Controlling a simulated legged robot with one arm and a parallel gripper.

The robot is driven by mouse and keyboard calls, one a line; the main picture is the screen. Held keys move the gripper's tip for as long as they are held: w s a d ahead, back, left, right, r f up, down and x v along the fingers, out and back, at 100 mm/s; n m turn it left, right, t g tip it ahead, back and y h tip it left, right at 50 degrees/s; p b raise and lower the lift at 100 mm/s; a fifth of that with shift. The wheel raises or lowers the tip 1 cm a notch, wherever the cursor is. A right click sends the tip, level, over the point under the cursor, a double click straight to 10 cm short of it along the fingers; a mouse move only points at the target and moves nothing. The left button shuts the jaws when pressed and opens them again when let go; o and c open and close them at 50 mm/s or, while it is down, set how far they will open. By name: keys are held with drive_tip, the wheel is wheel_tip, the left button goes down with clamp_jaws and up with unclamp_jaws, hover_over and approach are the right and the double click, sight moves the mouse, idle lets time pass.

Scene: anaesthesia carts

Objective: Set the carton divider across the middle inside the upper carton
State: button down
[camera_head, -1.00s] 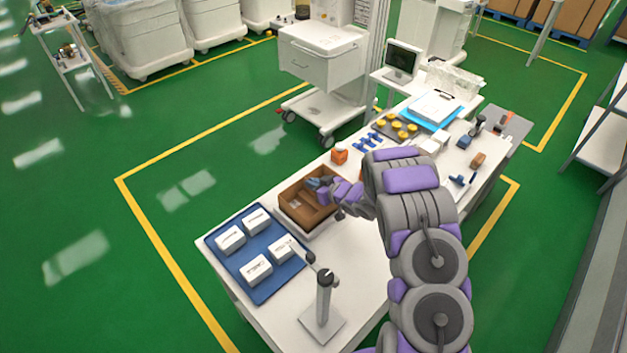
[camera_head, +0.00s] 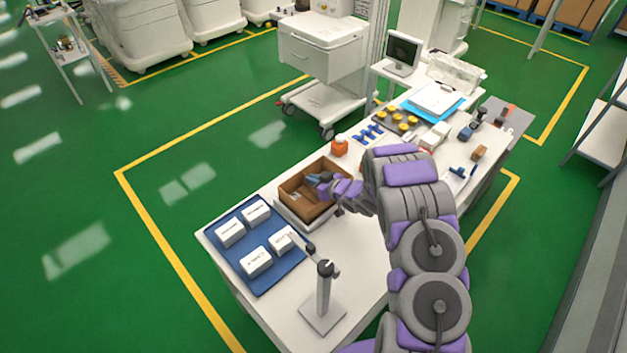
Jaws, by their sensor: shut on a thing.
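The open brown carton (camera_head: 289,205) sits on the white table, on a white base, to the right of the blue mat. Only this one carton is clearly in view. My gripper (camera_head: 316,180) reaches over the carton from the right, with its fingers at the carton's opening. It is shut on the carton divider, which is brown like the carton and hard to tell apart from its walls. My fingers and wrist cover part of the carton's right side. I cannot tell whether the divider touches the carton's floor.
A blue mat (camera_head: 267,279) with several white boxes lies left of the carton. A grey stand (camera_head: 325,292) is in front. An orange bottle (camera_head: 340,146), blue parts (camera_head: 371,133) and a tray with yellow caps (camera_head: 392,121) lie behind.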

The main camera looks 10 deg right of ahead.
drive_tip(key=shift+f, duration=0.25)
drive_tip(key=c, duration=1.2)
unclamp_jaws()
drive_tip(key=shift+s+f, duration=0.1)
drive_tip(key=shift+s, duration=0.05)
drive_tip(key=p+v, duration=0.2)
drive_tip(key=v, duration=1.5)
drive_tip(key=shift+d, duration=0.2)
